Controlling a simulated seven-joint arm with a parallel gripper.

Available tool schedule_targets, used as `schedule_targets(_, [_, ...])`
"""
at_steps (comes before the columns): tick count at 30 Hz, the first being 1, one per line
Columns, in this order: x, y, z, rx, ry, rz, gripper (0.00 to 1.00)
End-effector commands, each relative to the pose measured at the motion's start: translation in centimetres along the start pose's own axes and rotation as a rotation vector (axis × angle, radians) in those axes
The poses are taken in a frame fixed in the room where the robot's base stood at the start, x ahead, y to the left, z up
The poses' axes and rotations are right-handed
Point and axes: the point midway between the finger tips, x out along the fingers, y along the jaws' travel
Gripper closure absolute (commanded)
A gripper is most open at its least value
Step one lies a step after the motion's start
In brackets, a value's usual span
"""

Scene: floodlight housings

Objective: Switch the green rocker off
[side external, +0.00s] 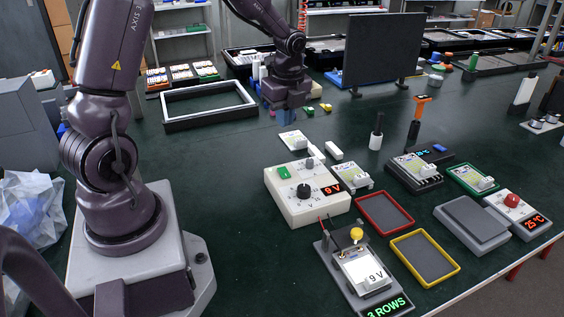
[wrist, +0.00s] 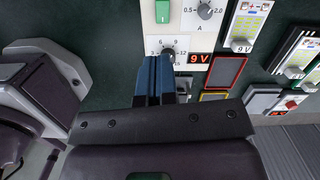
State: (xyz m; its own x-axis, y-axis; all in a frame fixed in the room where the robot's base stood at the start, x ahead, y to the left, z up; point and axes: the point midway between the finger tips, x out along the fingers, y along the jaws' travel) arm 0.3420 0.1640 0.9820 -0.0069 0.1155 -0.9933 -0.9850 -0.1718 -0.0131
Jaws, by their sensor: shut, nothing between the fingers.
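The green rocker (side external: 284,173) sits at the back left of the top of a white supply box (side external: 318,208). In the wrist view the rocker (wrist: 162,11) is at the top edge and bears a white line mark; I cannot tell which side is pressed. The box's red display (side external: 333,189) reads 9 V. My gripper's blue fingers (wrist: 154,62) are shut and empty. In the wrist view they lie below the rocker in the picture, over the box's edge near the black dial (wrist: 168,53).
A small grey knob (side external: 309,163) and the black dial share the box top. A red-rimmed tray (side external: 384,213), a yellow-rimmed tray (side external: 425,257) and a yellow-lamp unit (side external: 357,236) stand close by. A black monitor (side external: 383,49) stands behind. The table left of the box is clear.

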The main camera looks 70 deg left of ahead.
Motion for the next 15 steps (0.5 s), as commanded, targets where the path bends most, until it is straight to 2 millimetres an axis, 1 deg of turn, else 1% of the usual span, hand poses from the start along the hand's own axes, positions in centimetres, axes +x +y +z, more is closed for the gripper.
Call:
schedule_targets(3, [-0.09, -0.16, 0.10, 0.114, -0.006, -0.008, 1.00])
schedule_targets(6, [-0.10, -0.17, 0.08, 0.161, -0.006, -0.009, 1.00])
schedule_targets(15, [-0.10, -0.13, 0.07, 0.175, -0.006, -0.008, 1.00])
